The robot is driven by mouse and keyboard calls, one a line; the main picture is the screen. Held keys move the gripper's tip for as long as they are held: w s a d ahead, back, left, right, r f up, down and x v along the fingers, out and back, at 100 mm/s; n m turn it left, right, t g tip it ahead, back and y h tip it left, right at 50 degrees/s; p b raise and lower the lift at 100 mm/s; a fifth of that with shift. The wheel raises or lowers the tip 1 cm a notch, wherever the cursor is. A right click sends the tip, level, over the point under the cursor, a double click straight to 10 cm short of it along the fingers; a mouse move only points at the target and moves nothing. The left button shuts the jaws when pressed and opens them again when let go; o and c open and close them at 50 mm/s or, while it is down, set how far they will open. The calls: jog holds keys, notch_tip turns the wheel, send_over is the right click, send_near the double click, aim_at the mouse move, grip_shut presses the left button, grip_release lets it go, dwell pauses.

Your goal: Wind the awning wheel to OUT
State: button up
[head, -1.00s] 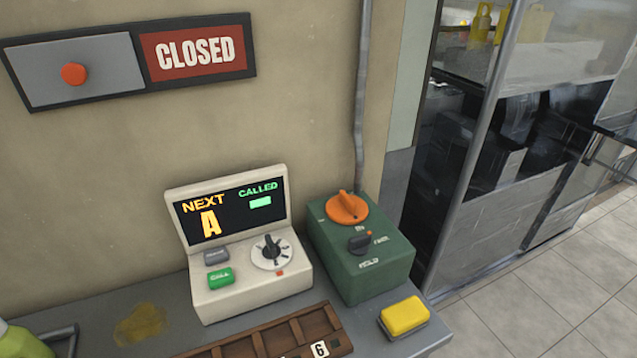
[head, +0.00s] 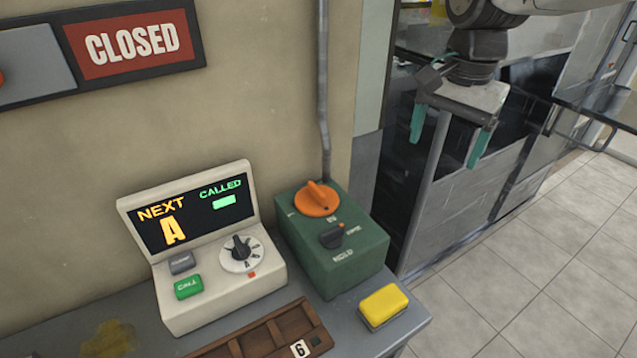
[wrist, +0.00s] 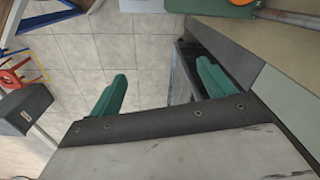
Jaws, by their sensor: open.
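An orange round knob (head: 316,198) with a raised grip bar sits on top of a green box (head: 334,265) at the counter's right end. Small white marks stand beside it; one looks like "IN", the other is too small to read. No label names it as the awning wheel. A dark switch (head: 331,236) with an orange tip sits in front of it, above the lettering "HOLD". My gripper (head: 444,152) is open and empty, up and to the right of the green box, apart from it. Its teal fingers (wrist: 160,95) show nothing between them in the wrist view.
A cream console (head: 222,296) with a screen and dial stands left of the green box. A yellow sponge-like block (head: 384,306) and a wooden tray (head: 262,331) lie in front. A grey pipe (head: 323,90) runs down the wall. Tiled floor (head: 530,245) is open at right.

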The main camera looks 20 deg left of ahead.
jog(key=w+a+f+m, duration=0.1)
jog(key=w+a+f, duration=0.1)
jog(key=a, duration=0.4)
jog(key=w+a+f, duration=0.1)
jog(key=a+f, duration=0.1)
jog(key=a, duration=0.3)
jog(key=m, duration=0.2)
send_over(317, 188)
jog(key=shift+g, duration=0.3)
notch_tip(317, 188, down, 6)
jog(key=shift+d+r, duration=0.1)
jog(key=shift+r, duration=0.05)
notch_tip(317, 188, down, 7)
jog(key=shift+r, duration=0.1)
jog(key=shift+f, duration=0.55)
jog(key=c, duration=1)
